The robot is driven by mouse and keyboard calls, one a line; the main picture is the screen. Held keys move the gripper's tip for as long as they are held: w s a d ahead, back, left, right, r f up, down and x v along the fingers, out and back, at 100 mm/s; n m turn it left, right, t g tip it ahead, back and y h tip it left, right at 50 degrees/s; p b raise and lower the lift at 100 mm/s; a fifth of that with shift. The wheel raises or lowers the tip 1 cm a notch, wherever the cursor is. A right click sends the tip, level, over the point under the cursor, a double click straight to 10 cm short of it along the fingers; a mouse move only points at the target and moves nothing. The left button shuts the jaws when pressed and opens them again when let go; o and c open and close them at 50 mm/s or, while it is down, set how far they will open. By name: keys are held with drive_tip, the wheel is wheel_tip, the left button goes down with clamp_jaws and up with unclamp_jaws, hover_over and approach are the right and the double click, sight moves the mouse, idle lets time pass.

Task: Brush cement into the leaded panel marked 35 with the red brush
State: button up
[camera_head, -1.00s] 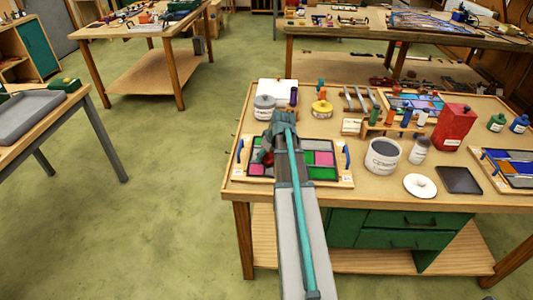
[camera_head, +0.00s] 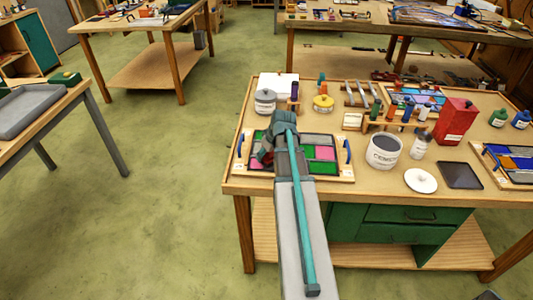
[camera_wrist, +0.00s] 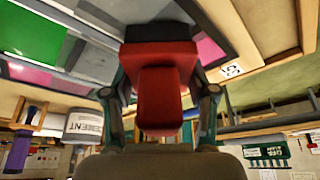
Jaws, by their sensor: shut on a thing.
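The leaded panel (camera_head: 320,152) lies flat in a wooden tray with blue handles at the front left of the bench. Its panes are green, pink and grey. My gripper (camera_wrist: 158,92) is shut on the red brush (camera_wrist: 160,100), its fingers on either side of the red handle. The dark brush head (camera_wrist: 158,53) is at the panel surface; I cannot tell whether it touches. In the head view my arm hides part of the panel. A small mark (camera_wrist: 231,70) on the tray is too unclear to read.
Another panel (camera_head: 510,162) lies at far right.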

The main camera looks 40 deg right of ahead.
sight(273, 159)
drive_tip(key=shift+s+a, duration=1.05)
drive_tip(key=shift+s, duration=0.1)
drive_tip(key=shift+d, duration=0.1)
drive_tip(key=shift+s+d, duration=0.85)
drive_tip(key=shift+d, duration=0.05)
drive_tip(key=shift+d, duration=0.1)
drive_tip(key=shift+s+d, duration=0.8)
drive_tip(key=shift+s, duration=0.05)
drive_tip(key=shift+w+d, duration=1)
drive_tip(key=shift+w, duration=0.15)
